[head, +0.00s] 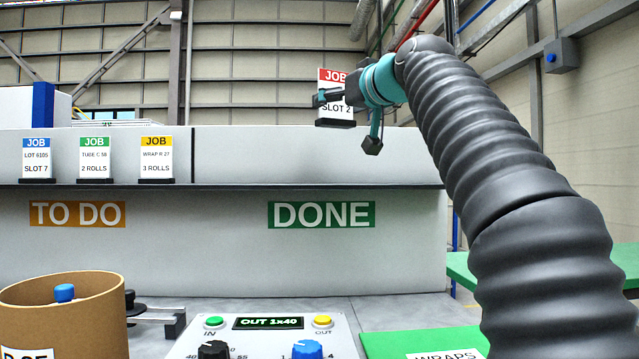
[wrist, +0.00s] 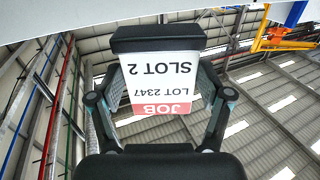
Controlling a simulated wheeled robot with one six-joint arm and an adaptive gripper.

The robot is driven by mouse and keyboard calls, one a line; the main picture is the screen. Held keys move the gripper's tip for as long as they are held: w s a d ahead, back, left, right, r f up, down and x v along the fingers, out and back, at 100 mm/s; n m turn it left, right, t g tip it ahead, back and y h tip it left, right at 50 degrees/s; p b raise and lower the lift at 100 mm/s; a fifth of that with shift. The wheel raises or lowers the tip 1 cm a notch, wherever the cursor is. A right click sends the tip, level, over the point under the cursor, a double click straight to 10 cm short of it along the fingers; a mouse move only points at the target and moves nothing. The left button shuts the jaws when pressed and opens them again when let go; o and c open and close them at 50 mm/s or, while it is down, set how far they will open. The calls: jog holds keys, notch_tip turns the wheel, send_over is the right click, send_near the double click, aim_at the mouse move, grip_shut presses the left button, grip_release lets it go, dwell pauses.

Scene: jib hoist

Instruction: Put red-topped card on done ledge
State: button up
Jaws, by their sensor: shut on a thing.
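The red-topped card (head: 335,108) reads JOB and SLOT 2 and has a dark base. My gripper (head: 345,118) is shut on it and holds it upright in the air, above the right half of the ledge. In the wrist view the card (wrist: 160,85) appears upside down between the fingers (wrist: 160,100), with LOT 2347 legible and its dark base at the top. The done ledge (head: 320,186) is the dark shelf edge above the green DONE sign (head: 321,214). No card stands on that part. A gap shows between the card's base and the ledge.
Blue-topped (head: 38,158), green-topped (head: 95,158) and yellow-topped (head: 156,158) cards stand on the ledge's left part, above the TO DO sign (head: 78,214). Below are a cardboard tube (head: 65,310), a control panel (head: 265,330) and a green WRAPS surface (head: 420,342).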

jog(key=w+f, duration=0.2)
jog(key=w, duration=0.2)
jog(key=w+a+f, duration=0.1)
jog(key=w+f, duration=0.1)
jog(key=w, duration=0.1)
jog(key=w+a+f, duration=0.1)
jog(key=w+f, duration=0.1)
jog(key=w, duration=0.2)
jog(key=shift+w+a+f, duration=0.15)
jog(key=shift+w+f, duration=0.35)
jog(key=shift+f, duration=0.05)
jog(key=shift+f+b, duration=0.85)
jog(key=shift+f, duration=1)
jog(key=shift+f, duration=0.15)
jog(key=o, duration=1.2)
jog(key=shift+c, duration=0.2)
